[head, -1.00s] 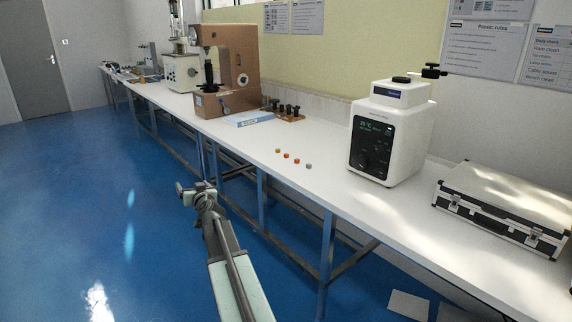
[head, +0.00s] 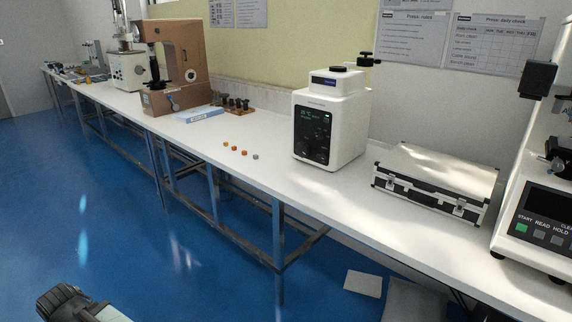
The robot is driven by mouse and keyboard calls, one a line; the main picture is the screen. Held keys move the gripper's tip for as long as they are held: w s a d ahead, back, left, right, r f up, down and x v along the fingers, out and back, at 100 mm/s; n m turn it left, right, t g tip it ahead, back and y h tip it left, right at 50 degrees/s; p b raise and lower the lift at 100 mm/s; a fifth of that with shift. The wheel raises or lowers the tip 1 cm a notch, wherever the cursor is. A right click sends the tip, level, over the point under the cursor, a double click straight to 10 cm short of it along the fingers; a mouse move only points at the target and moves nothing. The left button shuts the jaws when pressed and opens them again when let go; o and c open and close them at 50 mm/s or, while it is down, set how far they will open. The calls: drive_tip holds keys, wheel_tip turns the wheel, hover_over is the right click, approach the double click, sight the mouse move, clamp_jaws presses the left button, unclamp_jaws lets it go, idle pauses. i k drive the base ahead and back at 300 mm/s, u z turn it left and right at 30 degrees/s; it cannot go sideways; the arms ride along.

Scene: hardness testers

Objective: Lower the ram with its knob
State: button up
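A white benchtop machine (head: 329,125) with a black front panel stands on the bench, right of centre in the head view. A black lever-like knob (head: 368,60) sticks out at its top right, and a black cap (head: 338,69) sits on its top. I cannot make out a ram on it. The end of my arm with my gripper (head: 62,302) shows at the bottom left, over the blue floor, far from the bench and the knob. Its fingers are not clear, so its opening cannot be told.
The long white bench (head: 270,163) carries small discs (head: 234,149), a brown tester (head: 178,64), a silver case (head: 437,180) and a white tester (head: 545,190) with buttons at the right. The floor in front is clear.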

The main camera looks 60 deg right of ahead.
sight(302, 149)
drive_tip(key=k, duration=1.1)
drive_tip(key=z, duration=0.6)
drive_tip(key=i, duration=1.6)
drive_tip(key=u, duration=0.6)
